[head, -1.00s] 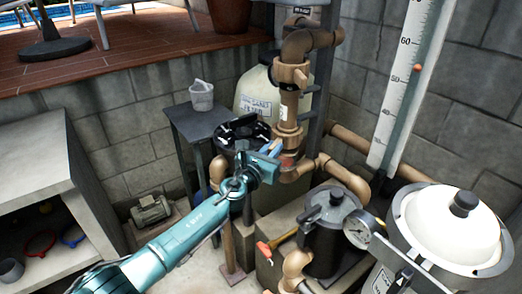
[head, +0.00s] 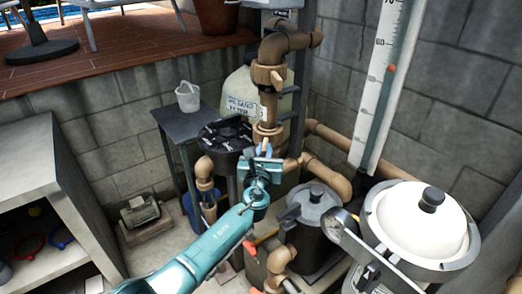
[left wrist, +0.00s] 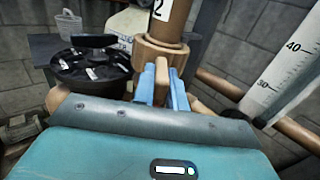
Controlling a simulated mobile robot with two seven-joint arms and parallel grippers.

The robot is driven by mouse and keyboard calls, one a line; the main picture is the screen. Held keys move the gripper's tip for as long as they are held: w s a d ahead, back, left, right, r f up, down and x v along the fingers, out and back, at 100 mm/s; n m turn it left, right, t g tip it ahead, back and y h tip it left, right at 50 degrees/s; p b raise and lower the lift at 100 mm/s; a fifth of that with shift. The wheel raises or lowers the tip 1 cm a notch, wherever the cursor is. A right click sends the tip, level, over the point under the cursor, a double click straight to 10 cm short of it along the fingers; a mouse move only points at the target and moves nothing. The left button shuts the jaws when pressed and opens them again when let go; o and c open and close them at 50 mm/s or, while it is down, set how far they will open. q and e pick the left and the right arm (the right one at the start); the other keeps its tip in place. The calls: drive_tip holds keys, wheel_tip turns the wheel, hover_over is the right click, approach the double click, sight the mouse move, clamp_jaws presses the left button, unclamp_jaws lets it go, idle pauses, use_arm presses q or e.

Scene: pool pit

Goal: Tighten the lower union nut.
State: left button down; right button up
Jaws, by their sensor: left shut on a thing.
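The lower union nut (head: 267,133) is a tan ribbed collar on the vertical brown pipe. It also shows in the left wrist view (left wrist: 158,50). My left gripper (head: 264,151) is just below and in front of the collar, pointing up towards it. In the left wrist view its two blue fingers (left wrist: 162,88) stand on either side of a tan lug (left wrist: 161,78) that reaches down by the collar, and they are shut on it. Where the lug joins the nut is partly hidden. My right gripper is not in view.
A black-lidded unit (head: 226,134) stands close left of the pipe. A dark pump pot (head: 316,205) and a white-domed filter (head: 420,220) with a gauge stand to the right. A white gauge board (head: 376,80) stands at the right.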

use_arm(q)
drive_tip(key=shift+s+f+g, duration=0.15)
drive_tip(key=shift+f, duration=0.4)
drive_tip(key=shift+s+f+g, duration=0.15)
drive_tip(key=shift+f, duration=0.35)
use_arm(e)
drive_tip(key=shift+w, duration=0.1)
use_arm(q)
drive_tip(key=c, duration=1.8)
unclamp_jaws()
drive_tip(key=shift+w+d+f, duration=0.1)
drive_tip(key=shift+o, duration=1)
drive_tip(key=shift+w, duration=0.15)
drive_tip(key=shift+o, duration=0.7)
drive_tip(key=shift+r, duration=0.25)
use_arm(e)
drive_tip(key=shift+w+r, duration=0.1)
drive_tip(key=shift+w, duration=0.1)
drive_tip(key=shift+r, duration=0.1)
